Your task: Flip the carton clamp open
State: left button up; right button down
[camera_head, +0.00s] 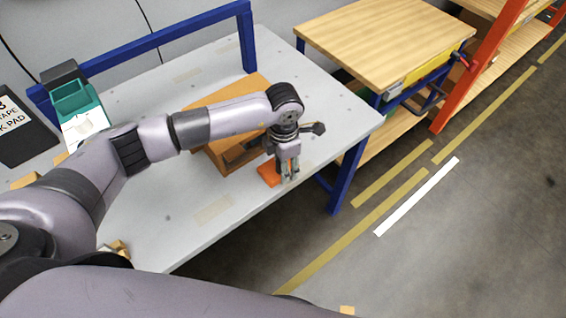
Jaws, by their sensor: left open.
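A brown carton (217,148) sits on the grey table (180,230), partly hidden behind my left forearm. A dark part (243,153) shows at the carton's near side, and a small orange piece (268,173) stands at its right front corner. These may belong to the carton clamp, but its arm and pivot are too covered to make out. My left gripper (289,176) points down just right of the orange piece, its fingers open. I cannot tell whether it touches anything. A dark knob (319,128) shows right beside the gripper's wrist. My right gripper is not in view.
A teal dispenser (75,103) and a dark sign (22,128) are at the table's left. A blue frame (160,38) runs along the back. A wooden-topped bench (385,45) stands beyond the right edge. The table's front middle is mostly clear.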

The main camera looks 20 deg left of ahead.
pick_arm(q)
jog(key=shift+w+a, duration=0.1)
jog(key=shift+r, duration=0.2)
notch_tip(320, 180, up, 12)
jog(key=shift+f, duration=0.25)
dwell(0.5)
